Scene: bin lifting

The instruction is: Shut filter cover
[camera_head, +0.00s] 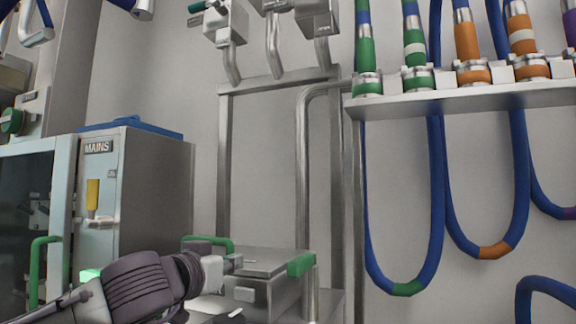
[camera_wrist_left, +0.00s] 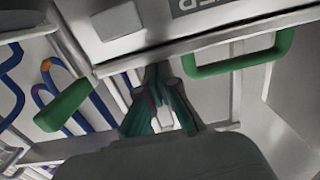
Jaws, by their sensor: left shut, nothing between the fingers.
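The filter cover is a grey metal lid (camera_head: 265,262) on a metal box at the lower middle of the head view. A green grip (camera_head: 301,264) is at its right end and a green loop handle (camera_head: 210,241) behind my arm. My left gripper (camera_head: 234,263) is at the lid's left side, fingers shut and empty. In the left wrist view, my fingertips (camera_wrist_left: 160,74) are close to the edge of a grey panel (camera_wrist_left: 140,50) with partly visible lettering ending in "ER". A green loop handle (camera_wrist_left: 240,65) is beside them. I cannot tell whether they touch or whether the cover is fully down. My right gripper is out of view.
A grey "MAINS" cabinet (camera_head: 155,185) stands to the left with a yellow switch (camera_head: 92,194). A metal shelf (camera_head: 450,102) with colour-banded hoses is at upper right; blue hoses (camera_head: 438,200) hang below it. Metal pipes (camera_head: 302,160) rise behind the box.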

